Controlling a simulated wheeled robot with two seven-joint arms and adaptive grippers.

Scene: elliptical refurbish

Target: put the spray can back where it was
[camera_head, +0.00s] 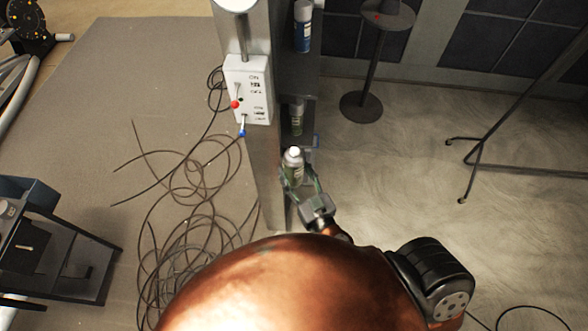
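A spray can (294,170) with a white cap and a greyish-green body stands roughly upright near the middle of the view. My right gripper (301,180) reaches it from below right, with its fingers on both sides of the can. It appears shut on the can, whose lower part is partly hidden by the gripper. The can is in front of the lower part of a narrow dark shelf unit (283,68). I cannot tell whether it touches a shelf. My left gripper is not in view.
A blue can (303,28) and a greenish can (297,118) stand higher in the shelf unit. A white switch box (248,90) is on the metal post to the left. Loose cables (190,225) cover the floor at left. A round-based stand (361,106) is at right.

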